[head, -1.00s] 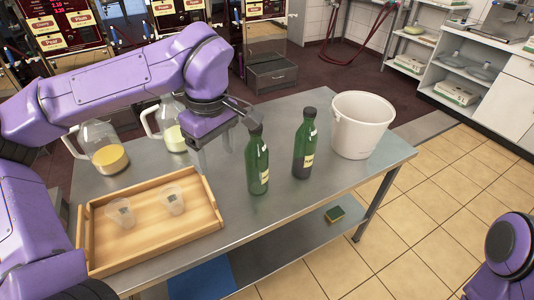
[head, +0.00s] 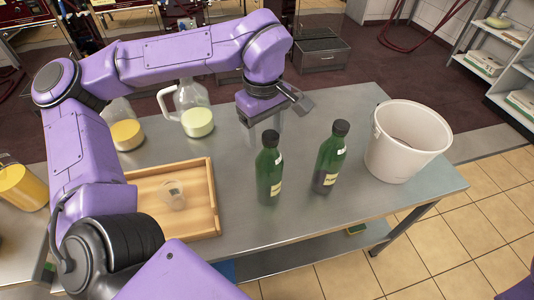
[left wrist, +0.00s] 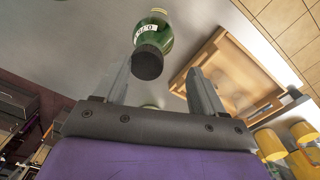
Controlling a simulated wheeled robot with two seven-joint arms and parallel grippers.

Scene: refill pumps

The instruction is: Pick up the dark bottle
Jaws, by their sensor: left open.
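Two dark green bottles with black caps and pale labels stand upright on the steel table (head: 320,215): a left bottle (head: 269,178) and a right bottle (head: 328,165). The right one has a darker lower part. My left gripper (head: 265,128) is open and empty, fingers down, just behind the left bottle's cap in the head view. In the left wrist view, a green bottle (left wrist: 155,30) shows its black cap beyond and between the open fingers of the gripper (left wrist: 159,68); I cannot tell which bottle. My right gripper is out of view.
A white bucket (head: 405,145) stands right of the bottles. A wooden tray (head: 200,232) with a clear cup (head: 173,195) is at the left. Jugs with yellow (head: 126,132) and pale (head: 196,120) contents stand behind it. The table front is clear.

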